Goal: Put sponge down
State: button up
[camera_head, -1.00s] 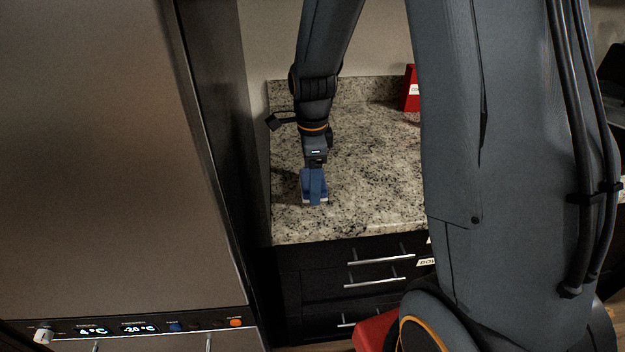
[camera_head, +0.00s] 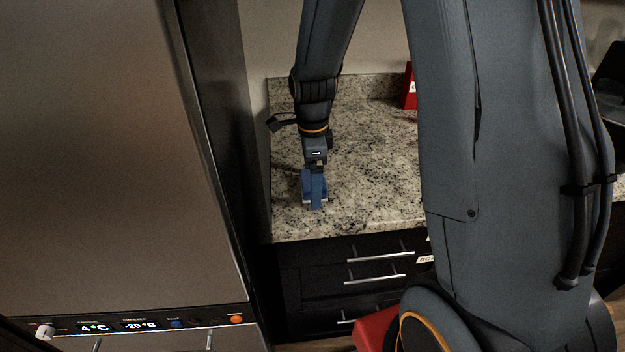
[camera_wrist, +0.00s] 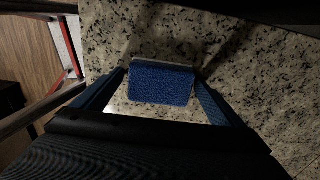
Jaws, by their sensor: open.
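The sponge is a blue block with a pale underside. In the wrist view the sponge (camera_wrist: 161,83) lies on the speckled granite counter between my gripper's two blue fingers. A gap shows between the sponge and the right finger; the left finger is very close to it, and I cannot tell if they touch. My gripper (camera_wrist: 163,95) is open. In the head view my gripper (camera_head: 315,198) points down at the counter (camera_head: 375,180), near its left front part, and mostly hides the sponge.
A steel refrigerator (camera_head: 100,150) stands close on the left. Black drawers (camera_head: 345,285) with metal handles are below the counter. A red box (camera_head: 410,86) stands at the back of the counter. The counter to the right of my gripper is clear until my arm blocks the view.

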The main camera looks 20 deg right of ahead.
notch_tip(320, 180, up, 12)
jog(key=b, duration=0.3)
jog(key=s+f+n, duration=0.2)
jog(key=s+n, duration=0.2)
jog(key=n, duration=0.2)
jog(key=s+f+n+t, duration=0.1)
jog(key=s+f+n, duration=0.2)
jog(key=n, duration=0.3)
jog(key=s+f+n, duration=0.2)
jog(key=s+n, duration=0.3)
jog(key=n, duration=0.2)
jog(key=shift+s+f, duration=0.15)
jog(key=shift+f, duration=0.15)
jog(key=shift+s+f+n, duration=0.2)
jog(key=shift+s+n, duration=0.1)
jog(key=shift+n, duration=0.3)
